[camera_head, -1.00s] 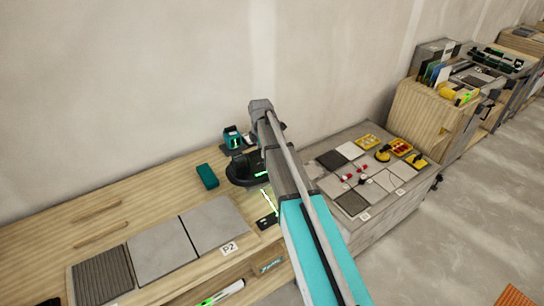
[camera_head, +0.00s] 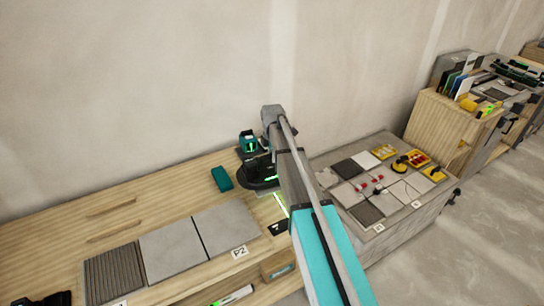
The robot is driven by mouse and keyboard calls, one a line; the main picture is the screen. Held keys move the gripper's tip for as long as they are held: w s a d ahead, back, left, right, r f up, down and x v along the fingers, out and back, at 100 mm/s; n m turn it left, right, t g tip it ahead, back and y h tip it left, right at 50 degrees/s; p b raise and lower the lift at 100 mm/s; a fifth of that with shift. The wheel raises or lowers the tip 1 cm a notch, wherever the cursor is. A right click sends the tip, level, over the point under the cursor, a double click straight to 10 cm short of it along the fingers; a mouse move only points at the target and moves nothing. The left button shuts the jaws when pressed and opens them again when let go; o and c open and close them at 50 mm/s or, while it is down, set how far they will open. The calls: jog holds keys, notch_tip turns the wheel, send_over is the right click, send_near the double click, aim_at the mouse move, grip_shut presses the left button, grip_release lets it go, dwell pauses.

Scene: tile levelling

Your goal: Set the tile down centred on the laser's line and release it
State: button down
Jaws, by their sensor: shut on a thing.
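A small teal and black device with a green light (camera_head: 249,144), apparently the laser, stands at the back of the wooden bench near the wall. A bright green line (camera_head: 281,204) shows on the bench beside my arm, partly covered by it. Two plain grey tiles (camera_head: 172,250) (camera_head: 225,228) and a dark ribbed tile (camera_head: 114,275) lie in a row at the front, with a P2 label.
A small black item (camera_head: 278,228) lies at the front edge. Right of my arm, a grey bench (camera_head: 407,216) carries tile samples and yellow trays.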

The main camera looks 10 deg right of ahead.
aim_at(272, 167)
jog(key=shift+f+b, duration=3.35)
jog(key=shift+f, duration=0.1)
jog(key=shift+f+b, duration=0.65)
dwell(0.8)
jog(key=shift+c, duration=1.8)
grip_release()
jog(key=shift+s, duration=0.1)
jog(key=shift+r, duration=0.15)
